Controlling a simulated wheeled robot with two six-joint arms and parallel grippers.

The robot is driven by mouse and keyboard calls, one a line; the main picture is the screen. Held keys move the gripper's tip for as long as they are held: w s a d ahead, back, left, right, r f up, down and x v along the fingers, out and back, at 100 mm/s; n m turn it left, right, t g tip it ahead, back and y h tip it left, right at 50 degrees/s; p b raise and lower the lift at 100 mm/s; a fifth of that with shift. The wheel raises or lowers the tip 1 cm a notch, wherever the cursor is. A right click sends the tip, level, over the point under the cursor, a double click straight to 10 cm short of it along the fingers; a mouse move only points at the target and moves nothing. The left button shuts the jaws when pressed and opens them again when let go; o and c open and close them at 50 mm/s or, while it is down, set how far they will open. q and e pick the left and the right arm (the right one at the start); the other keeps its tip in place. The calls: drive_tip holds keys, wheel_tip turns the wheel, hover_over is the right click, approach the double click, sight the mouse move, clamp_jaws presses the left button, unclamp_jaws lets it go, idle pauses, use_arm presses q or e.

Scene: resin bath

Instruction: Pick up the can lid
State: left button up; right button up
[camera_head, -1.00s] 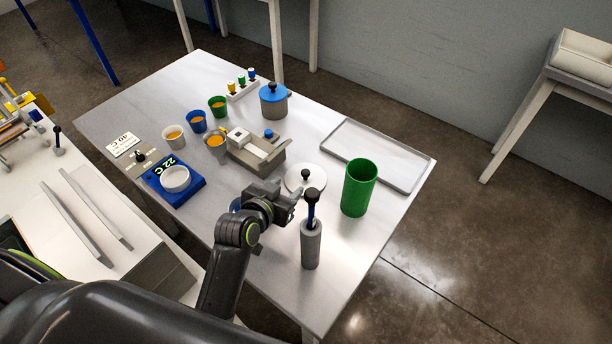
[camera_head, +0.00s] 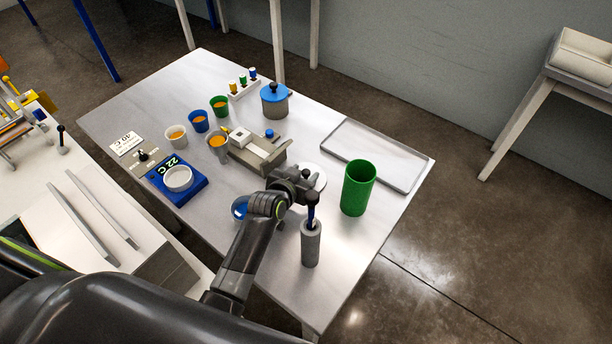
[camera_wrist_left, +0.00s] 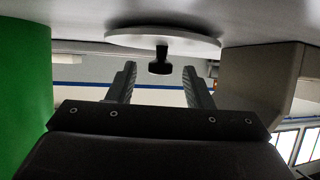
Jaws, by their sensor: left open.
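The can lid (camera_head: 317,170), a flat white disc with a black knob, lies on the table; my left gripper hides part of it in the head view. In the left wrist view the lid (camera_wrist_left: 165,39) is at the top, with its knob (camera_wrist_left: 160,62) pointing down in the picture. My left gripper (camera_head: 309,184) is over the near side of the lid. It is open, and in the wrist view its two fingers (camera_wrist_left: 159,72) stand on either side of the knob's line, apart from the knob.
A green cylinder (camera_head: 358,188) stands right of the lid. A grey holder (camera_head: 311,243) with a dark-handled tool is just in front. A grey block device (camera_head: 258,153) is at left. A shallow tray (camera_head: 385,152) lies behind. A blue-lidded pot (camera_head: 274,100) stands farther back.

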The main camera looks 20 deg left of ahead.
use_arm(q)
drive_tip(key=shift+x, duration=1.05)
clamp_jaws()
